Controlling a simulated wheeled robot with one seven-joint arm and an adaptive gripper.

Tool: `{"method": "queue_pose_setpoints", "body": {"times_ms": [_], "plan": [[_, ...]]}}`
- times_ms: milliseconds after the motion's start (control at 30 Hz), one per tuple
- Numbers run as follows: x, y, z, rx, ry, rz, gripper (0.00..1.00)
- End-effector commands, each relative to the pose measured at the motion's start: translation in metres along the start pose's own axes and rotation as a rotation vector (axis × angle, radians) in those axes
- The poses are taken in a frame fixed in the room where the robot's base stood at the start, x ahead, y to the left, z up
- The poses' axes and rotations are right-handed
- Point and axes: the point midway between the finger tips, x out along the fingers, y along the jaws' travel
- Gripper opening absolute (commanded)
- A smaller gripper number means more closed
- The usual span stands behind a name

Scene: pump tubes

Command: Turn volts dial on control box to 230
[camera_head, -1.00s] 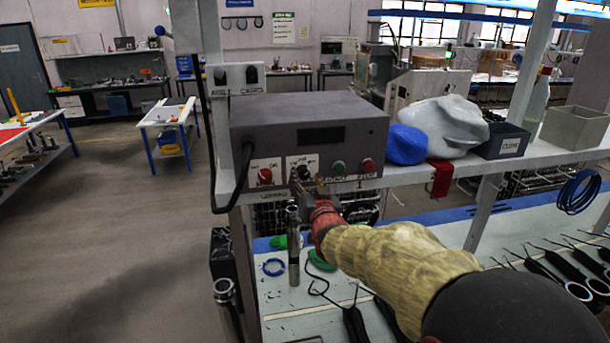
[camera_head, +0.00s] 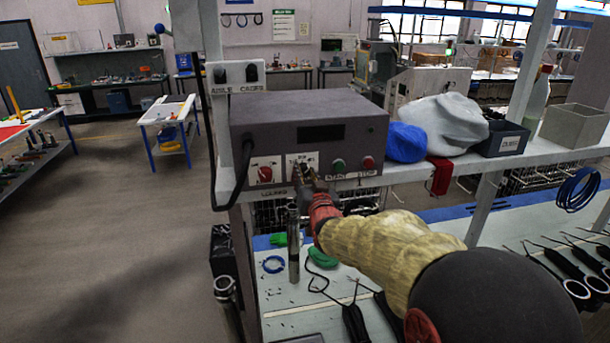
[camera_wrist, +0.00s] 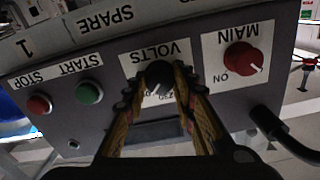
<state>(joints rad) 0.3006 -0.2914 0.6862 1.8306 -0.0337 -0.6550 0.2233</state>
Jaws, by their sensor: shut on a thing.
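The control box (camera_head: 345,112) is a dark grey box on the shelf, with labelled controls on its front. The volts dial (camera_wrist: 158,73) is a small black knob on a white VOLTS plate, upside down in the wrist view. A pale pointer mark shows at its lower edge, near printed numbers that the fingers partly cover; I cannot read the exact setting. My gripper (camera_wrist: 158,80) is shut on the dial, one finger on each side. In the head view my gripper (camera_head: 304,174) is at the box front and hides most of the dial.
The red MAIN knob (camera_wrist: 243,58) is close beside my gripper. The green START button (camera_wrist: 89,92) and red STOP button (camera_wrist: 39,104) are on the other side. A black cable (camera_wrist: 275,126) runs by the box. A blue cloth (camera_head: 406,142) lies to its right.

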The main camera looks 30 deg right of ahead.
Motion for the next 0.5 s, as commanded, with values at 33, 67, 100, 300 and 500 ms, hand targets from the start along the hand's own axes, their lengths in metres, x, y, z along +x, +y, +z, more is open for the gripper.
{"method": "queue_pose_setpoints", "body": {"times_ms": [33, 67, 100, 300, 500], "plan": [[0.0, 0.0, 0.0, 0.0, 0.0, 0.0, 0.16], [0.0, 0.0, 0.0, 0.0, 0.0, 0.0, 0.14], [0.0, 0.0, 0.0, 0.0, 0.0, 0.0, 0.12], [0.0, 0.0, 0.0, 0.0, 0.0, 0.0, 0.01], [0.0, 0.0001, 0.0008, -0.015, 0.001, 0.0, 0.01]]}}
